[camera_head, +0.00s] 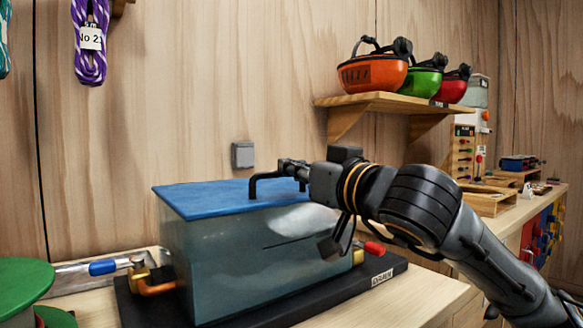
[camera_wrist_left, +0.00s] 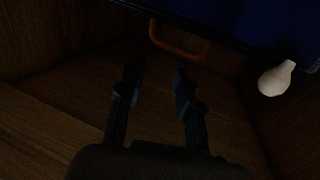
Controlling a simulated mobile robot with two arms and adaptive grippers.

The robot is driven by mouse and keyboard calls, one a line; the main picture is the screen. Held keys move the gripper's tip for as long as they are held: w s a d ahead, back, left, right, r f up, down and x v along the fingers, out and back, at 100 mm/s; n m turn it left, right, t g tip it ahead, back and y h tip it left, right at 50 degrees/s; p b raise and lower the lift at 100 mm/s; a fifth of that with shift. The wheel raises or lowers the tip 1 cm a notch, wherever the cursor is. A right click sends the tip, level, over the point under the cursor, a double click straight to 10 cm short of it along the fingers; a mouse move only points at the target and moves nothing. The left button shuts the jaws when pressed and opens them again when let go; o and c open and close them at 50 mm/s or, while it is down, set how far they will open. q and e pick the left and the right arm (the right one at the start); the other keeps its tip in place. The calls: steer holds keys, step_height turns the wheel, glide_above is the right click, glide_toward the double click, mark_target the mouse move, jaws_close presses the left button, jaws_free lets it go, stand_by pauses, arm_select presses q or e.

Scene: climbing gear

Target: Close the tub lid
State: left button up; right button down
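The tub (camera_head: 250,265) is a clear box in the left half of the head view. Its flat blue lid (camera_head: 200,197) lies across the top and looks level; whether it is fully seated I cannot tell. A dark angled bar, perhaps a lid handle, stands above the lid. My right gripper (camera_head: 283,168) reaches in from the right at this bar, just above the lid. Whether its fingers are closed on it is unclear. My left gripper (camera_wrist_left: 157,74) shows only in the left wrist view, fingers apart with nothing between them, over a dark wooden surface.
The tub stands on a black tray (camera_head: 300,306) on a wooden bench. Helmets (camera_head: 373,72) sit on a shelf. In the wrist view, an orange handle (camera_wrist_left: 178,45) and white object (camera_wrist_left: 275,78) lie ahead.

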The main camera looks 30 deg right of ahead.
steer(key=shift+w+a+f+g, duration=0.1)
steer(key=shift+f+g, duration=0.05)
steer(key=shift+f, duration=0.35)
steer(key=shift+w+a+f+g, duration=0.1)
steer(key=shift+f+g, duration=0.05)
steer(key=shift+f, duration=0.35)
steer(key=shift+s, duration=0.2)
steer(key=s+r, duration=0.1)
steer(key=s, duration=1.1)
steer(key=shift+d, duration=0.35)
